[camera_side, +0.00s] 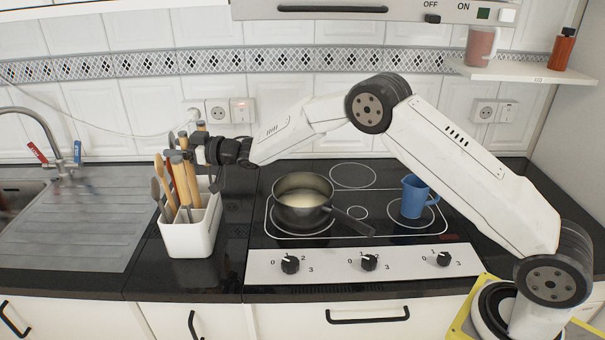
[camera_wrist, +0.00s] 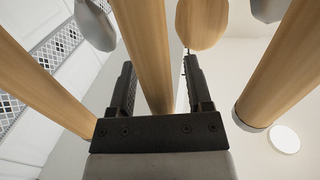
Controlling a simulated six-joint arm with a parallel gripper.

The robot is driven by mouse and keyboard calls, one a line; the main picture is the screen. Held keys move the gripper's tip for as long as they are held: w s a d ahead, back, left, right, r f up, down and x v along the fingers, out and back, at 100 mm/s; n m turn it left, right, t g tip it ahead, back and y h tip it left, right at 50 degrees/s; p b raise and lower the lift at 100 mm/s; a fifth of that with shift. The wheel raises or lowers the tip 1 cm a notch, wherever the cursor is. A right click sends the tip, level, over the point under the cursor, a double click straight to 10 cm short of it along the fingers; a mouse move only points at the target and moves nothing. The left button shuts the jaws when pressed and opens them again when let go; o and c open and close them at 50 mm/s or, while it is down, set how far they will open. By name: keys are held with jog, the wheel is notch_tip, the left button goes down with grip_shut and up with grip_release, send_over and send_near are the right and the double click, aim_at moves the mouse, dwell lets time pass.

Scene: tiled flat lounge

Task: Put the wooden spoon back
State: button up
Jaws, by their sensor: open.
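The white utensil holder (camera_side: 188,240) stands on the counter left of the hob, with several wooden-handled utensils (camera_side: 184,185) upright or leaning in it. My gripper (camera_side: 201,150) is at the upper ends of these utensils, above the holder. In the wrist view my gripper (camera_wrist: 158,80) is open, and a wooden handle (camera_wrist: 148,50) passes between its two black fingers. A rounded wooden end (camera_wrist: 202,22), like a spoon's, shows just beyond the right finger. I cannot tell for certain which piece is the wooden spoon, nor whether the handle touches a finger.
A dark pot (camera_side: 303,203) with pale contents sits on the hob, its handle pointing front right. A blue mug (camera_side: 413,197) stands to its right. The sink (camera_side: 22,197) and bare drainer (camera_side: 88,228) are at left. A shelf (camera_side: 520,70) hangs upper right.

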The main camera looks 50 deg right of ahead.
jog(key=shift+r, duration=0.2)
jog(key=v, duration=1.2)
dwell(0.4)
dwell(0.5)
jog(key=s+d+f+m+g+h, duration=0.2)
jog(key=s+f+g+h, duration=0.1)
jog(key=s, duration=0.8)
jog(key=s+d+f+m+g+h, duration=0.2)
jog(key=s+g, duration=0.3)
jog(key=s, duration=0.6)
jog(key=s+d+f+m+g+h, duration=0.2)
jog(key=s+d+f+g+h, duration=0.1)
jog(key=s, duration=0.8)
jog(key=shift+s+d+f+m+g+h, duration=0.35)
jog(key=shift+g+h, duration=0.35)
jog(key=shift+h, duration=0.3)
